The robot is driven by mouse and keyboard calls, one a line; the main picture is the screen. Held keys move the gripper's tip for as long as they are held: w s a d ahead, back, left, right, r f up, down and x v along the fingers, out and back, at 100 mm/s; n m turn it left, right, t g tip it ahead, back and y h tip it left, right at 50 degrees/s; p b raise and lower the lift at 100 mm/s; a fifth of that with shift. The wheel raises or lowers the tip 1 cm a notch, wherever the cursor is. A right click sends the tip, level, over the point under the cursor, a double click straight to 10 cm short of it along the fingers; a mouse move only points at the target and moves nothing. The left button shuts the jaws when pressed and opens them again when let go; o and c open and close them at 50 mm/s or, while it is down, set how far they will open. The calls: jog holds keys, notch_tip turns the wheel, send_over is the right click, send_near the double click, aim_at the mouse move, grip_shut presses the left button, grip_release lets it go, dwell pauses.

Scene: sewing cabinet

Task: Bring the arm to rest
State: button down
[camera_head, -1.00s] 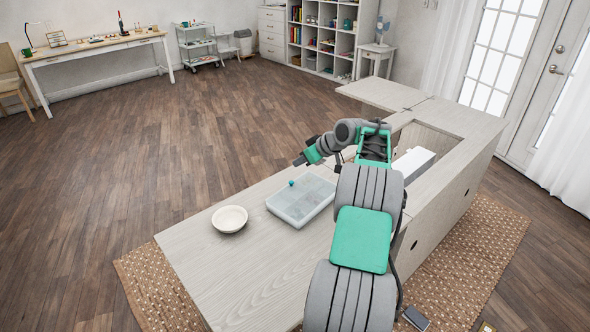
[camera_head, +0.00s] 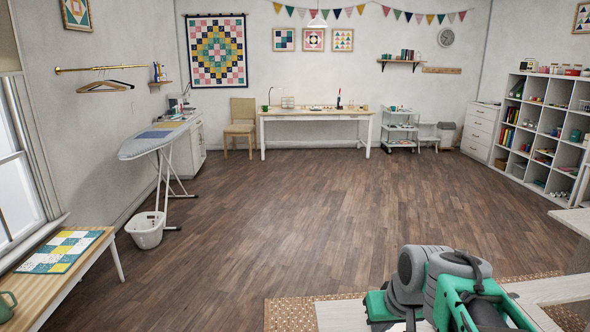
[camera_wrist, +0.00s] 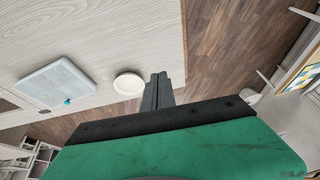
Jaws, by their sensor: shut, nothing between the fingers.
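In the wrist view my gripper (camera_wrist: 160,88) is shut and empty. Its dark fingers point past the edge of the pale wood cabinet top (camera_wrist: 120,30). A white round bowl (camera_wrist: 129,83) lies on the cabinet top just left of the fingers, apart from them in the picture. In the head view my folded green and grey arm (camera_head: 440,285) fills the bottom right over the cabinet; its fingers cannot be made out there.
A translucent tray (camera_wrist: 50,85) lies on the cabinet top, with a small teal ball (camera_wrist: 67,101) by its edge. An ironing board (camera_head: 155,142), a laundry basket (camera_head: 146,229) and a bench (camera_head: 60,270) stand at the left. The middle floor is clear.

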jog(key=s+a+f, duration=0.2)
jog(key=s, duration=0.3)
jog(key=s+a+f+g, duration=0.1)
jog(key=s+a+f, duration=0.1)
jog(key=s, duration=0.4)
jog(key=shift+h, duration=0.4)
